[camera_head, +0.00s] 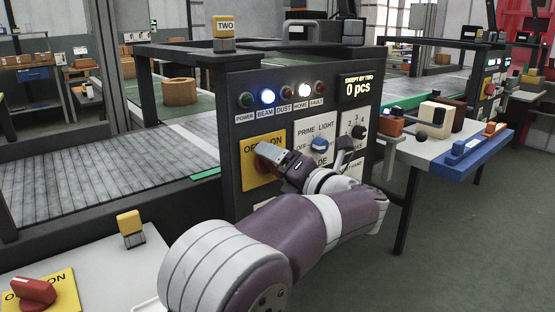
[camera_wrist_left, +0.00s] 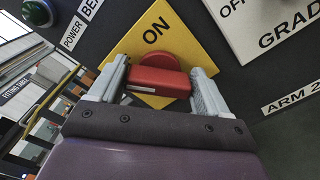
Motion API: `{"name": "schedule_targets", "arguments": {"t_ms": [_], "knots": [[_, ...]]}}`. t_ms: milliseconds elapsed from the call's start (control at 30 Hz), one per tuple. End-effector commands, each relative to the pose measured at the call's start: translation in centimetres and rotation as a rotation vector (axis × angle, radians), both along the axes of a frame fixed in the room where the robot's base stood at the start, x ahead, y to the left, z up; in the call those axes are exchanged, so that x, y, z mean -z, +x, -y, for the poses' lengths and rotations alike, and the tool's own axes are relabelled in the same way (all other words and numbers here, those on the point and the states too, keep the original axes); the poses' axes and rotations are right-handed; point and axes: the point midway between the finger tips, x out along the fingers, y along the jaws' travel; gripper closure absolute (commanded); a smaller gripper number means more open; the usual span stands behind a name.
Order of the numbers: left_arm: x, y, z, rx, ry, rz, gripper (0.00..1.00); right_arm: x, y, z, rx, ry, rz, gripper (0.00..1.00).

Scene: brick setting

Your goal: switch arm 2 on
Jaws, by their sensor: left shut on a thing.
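The dark control panel (camera_head: 238,103) of the sweeping machine stands mid-view. Its yellow OFF/ON plate (camera_head: 252,180) carries a red rotary knob, mostly hidden behind my left gripper (camera_head: 272,156) in the head view. In the left wrist view the red knob (camera_wrist_left: 158,80) sits between the two grey fingers, below the word ON on the yellow plate (camera_wrist_left: 190,45). My left gripper is shut on it. A label beginning "ARM 2" (camera_wrist_left: 292,98) is on the panel at right. My right gripper is not in view.
Beam and home lamps (camera_head: 267,96) glow white; the green power lamp (camera_head: 246,100) looks dim. The display (camera_head: 357,88) reads 0 pcs. White plates with a blue knob (camera_head: 320,144) and a black knob (camera_head: 358,131) are close right. Another red knob (camera_head: 32,291) is lower left.

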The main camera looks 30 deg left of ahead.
Motion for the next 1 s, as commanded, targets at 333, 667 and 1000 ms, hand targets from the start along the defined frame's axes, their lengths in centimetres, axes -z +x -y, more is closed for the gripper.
{"name": "schedule_targets", "arguments": {"t_ms": [333, 667, 1000], "knots": [[-0.3, 0.1, 0.0, 0.000, 0.120, -0.296, 0.53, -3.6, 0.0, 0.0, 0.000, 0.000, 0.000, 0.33], [-0.2, 0.1, 0.1, -0.001, 0.241, -0.588, 0.53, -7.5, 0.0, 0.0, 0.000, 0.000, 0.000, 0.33], [-0.1, 0.1, 0.0, 0.000, 0.364, -0.886, 0.53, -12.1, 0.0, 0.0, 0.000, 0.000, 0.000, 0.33]]}}
